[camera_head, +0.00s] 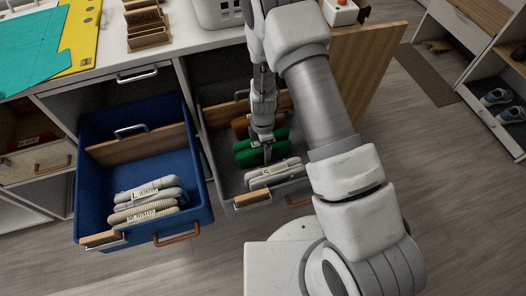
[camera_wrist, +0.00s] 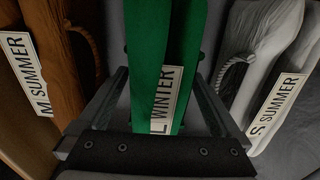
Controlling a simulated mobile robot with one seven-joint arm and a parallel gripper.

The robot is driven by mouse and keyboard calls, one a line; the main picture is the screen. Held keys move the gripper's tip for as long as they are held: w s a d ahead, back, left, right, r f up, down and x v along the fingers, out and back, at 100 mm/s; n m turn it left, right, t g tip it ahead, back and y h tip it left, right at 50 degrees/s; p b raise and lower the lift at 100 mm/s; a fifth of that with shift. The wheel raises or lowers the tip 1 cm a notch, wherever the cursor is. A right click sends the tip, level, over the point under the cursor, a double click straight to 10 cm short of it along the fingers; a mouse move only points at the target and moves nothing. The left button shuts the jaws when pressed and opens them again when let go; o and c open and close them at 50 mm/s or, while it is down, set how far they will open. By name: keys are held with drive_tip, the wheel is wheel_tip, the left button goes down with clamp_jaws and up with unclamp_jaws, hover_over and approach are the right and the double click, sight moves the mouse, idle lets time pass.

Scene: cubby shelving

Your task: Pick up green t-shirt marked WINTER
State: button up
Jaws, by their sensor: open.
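The green t-shirt (camera_head: 254,151) lies folded in the grey drawer, with my gripper (camera_head: 267,153) right over it. In the wrist view the green t-shirt (camera_wrist: 165,50) stands upright in the middle, and its white tag reads "L WINTER" (camera_wrist: 166,100). My gripper (camera_wrist: 165,90) is open, with one finger on each side of the shirt; the shirt lies between them. Whether the fingers touch the cloth cannot be told. In the head view the tag on the green shirt is hidden.
An orange-brown shirt (camera_wrist: 55,70) tagged "M SUMMER" is left of the green one, and a light grey shirt (camera_wrist: 262,60) tagged "S SUMMER" is right, both close. The grey drawer (camera_head: 222,185) has walls around them. A blue drawer (camera_head: 90,185) with grey and beige shirts is open at left.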

drive_tip(key=shift+f, duration=0.35)
drive_tip(key=c, duration=1.5)
